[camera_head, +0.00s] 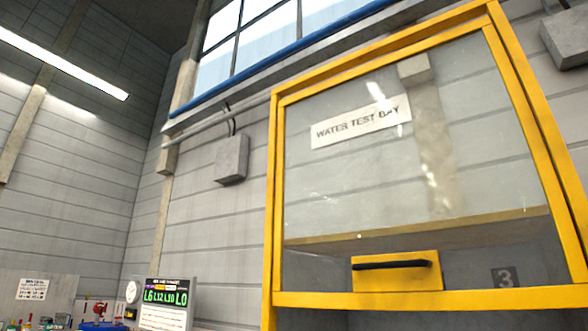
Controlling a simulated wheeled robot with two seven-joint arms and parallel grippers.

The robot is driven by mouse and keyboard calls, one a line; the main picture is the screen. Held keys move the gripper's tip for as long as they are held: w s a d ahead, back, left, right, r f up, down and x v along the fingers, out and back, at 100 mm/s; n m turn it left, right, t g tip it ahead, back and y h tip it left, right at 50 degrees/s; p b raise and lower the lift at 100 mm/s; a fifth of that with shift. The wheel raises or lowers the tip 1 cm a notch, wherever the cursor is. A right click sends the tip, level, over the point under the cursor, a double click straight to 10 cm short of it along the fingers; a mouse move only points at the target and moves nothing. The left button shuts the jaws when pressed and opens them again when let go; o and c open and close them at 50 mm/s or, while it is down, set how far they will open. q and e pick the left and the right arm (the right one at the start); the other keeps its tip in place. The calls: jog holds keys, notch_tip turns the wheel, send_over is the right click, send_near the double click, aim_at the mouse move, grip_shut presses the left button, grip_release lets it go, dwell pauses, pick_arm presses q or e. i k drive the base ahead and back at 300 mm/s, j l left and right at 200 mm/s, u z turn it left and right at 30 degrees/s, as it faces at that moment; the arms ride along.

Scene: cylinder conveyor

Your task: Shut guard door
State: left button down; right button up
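The guard door (430,300) is a yellow frame around a clear pane, seen from below on the right side of the head view. A black bar handle (392,265) sits on a yellow plate at the pane's lower edge. Neither of my grippers shows in this view.
A sign reading "WATER TEST BAY" (361,121) shows through the pane. A display board with green characters (166,297) stands at the lower left, near a red and blue device (99,312). Grey walls and a window (258,45) lie behind.

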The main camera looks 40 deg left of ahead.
aim_at(413, 281)
jog(key=k+u, duration=0.15)
jog(key=u, duration=0.2)
jog(key=k+j+u, duration=0.1)
jog(key=u, duration=0.25)
